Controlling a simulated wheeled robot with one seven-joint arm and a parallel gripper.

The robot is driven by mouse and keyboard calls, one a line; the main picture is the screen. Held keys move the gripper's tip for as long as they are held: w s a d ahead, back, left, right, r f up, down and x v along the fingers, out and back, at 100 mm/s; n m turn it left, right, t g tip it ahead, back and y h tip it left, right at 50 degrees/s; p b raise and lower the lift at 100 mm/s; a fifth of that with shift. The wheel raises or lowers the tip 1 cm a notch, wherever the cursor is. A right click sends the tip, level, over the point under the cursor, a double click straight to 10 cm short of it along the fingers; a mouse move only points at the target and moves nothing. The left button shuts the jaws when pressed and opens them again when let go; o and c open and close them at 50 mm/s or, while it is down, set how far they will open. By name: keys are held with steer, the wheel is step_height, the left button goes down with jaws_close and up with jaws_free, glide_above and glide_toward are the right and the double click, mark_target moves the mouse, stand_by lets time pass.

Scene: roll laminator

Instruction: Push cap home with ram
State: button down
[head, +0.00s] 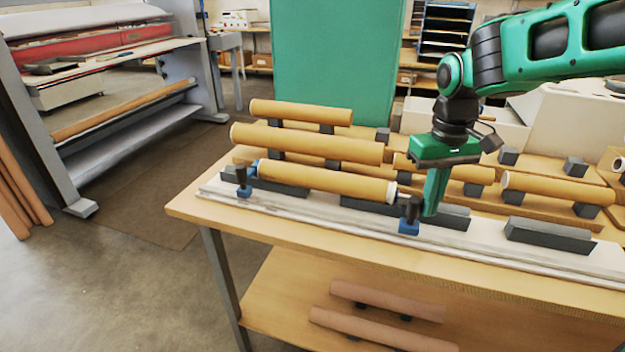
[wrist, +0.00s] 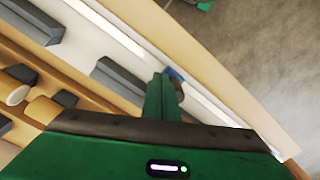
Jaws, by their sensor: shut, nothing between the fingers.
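A tan roll (head: 325,183) lies in the front row on dark cradles. A pale cap (head: 391,190) shows at its right end; how far it sits in cannot be told. Just right of it stands a ram, a dark upright on a blue base (head: 409,227), on the pale rail; its blue part also shows in the wrist view (wrist: 175,73). My gripper (head: 431,208) is shut and empty, pointing down close to the ram's right side. Whether it touches the ram cannot be told. In the wrist view my gripper's fingers (wrist: 162,98) hide part of the ram.
A second dark post with a blue base (head: 243,190) stands at the roll's left end. More tan rolls (head: 305,144) lie on cradles behind. An empty dark cradle (head: 548,238) is to the right. The bench's front edge (head: 400,262) runs close to the rail.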

steer(key=shift+w+a, duration=0.25)
steer(key=shift+a, duration=0.5)
steer(key=shift+d, duration=0.15)
stand_by(0.4)
steer(key=shift+s+d, duration=0.3)
steer(key=shift+d, duration=0.55)
step_height(320, 180, up, 8)
stand_by(0.9)
